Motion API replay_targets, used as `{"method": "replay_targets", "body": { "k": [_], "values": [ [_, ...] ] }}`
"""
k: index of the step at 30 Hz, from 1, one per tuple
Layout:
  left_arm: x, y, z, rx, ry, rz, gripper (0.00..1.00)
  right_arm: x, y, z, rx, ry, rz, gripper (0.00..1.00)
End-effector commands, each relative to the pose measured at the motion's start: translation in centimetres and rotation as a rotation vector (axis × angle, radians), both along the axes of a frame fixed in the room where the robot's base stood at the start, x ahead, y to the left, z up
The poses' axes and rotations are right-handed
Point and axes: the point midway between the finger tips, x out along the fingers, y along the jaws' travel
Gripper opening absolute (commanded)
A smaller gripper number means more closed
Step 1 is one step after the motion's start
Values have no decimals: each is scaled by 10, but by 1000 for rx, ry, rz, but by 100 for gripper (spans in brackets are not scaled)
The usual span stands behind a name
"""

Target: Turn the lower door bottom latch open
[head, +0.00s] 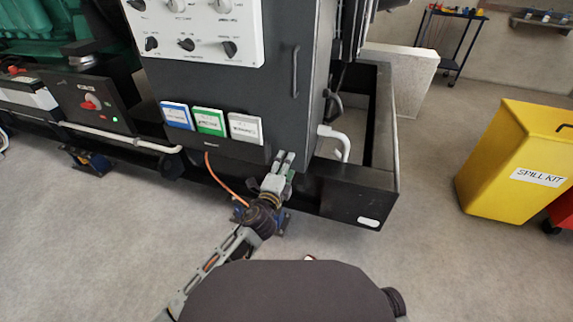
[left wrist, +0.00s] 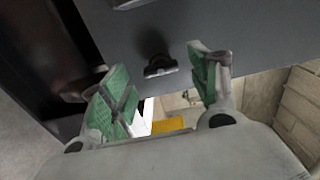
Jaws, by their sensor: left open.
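A small black latch (left wrist: 158,66) with a short turn handle sits on a dark grey door panel (left wrist: 240,25) in the left wrist view. My left gripper (left wrist: 161,84) has green-padded fingers spread apart. The latch shows in the gap between them, and no finger is seen touching it. In the head view my left gripper (head: 284,163) reaches up to the lower edge of the dark cabinet (head: 262,95). The latch cannot be made out in the head view. My right gripper is not in view.
A black base frame (head: 345,195) runs under the cabinet, with a white pipe (head: 340,140) to the right. An orange cable (head: 222,180) hangs left of my gripper. A yellow spill kit bin (head: 515,165) stands at the right. Floor between is clear.

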Motion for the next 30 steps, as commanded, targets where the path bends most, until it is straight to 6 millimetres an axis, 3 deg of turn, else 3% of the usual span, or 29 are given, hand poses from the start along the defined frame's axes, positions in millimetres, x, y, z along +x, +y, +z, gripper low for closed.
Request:
{"method": "replay_targets", "body": {
  "k": [18, 30],
  "values": [
    [-51, 17, -1, 0, 1, 0, 61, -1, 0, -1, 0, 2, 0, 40],
    [-58, 19, 0, 0, 0, 0, 61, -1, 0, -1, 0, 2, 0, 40]
  ]
}}
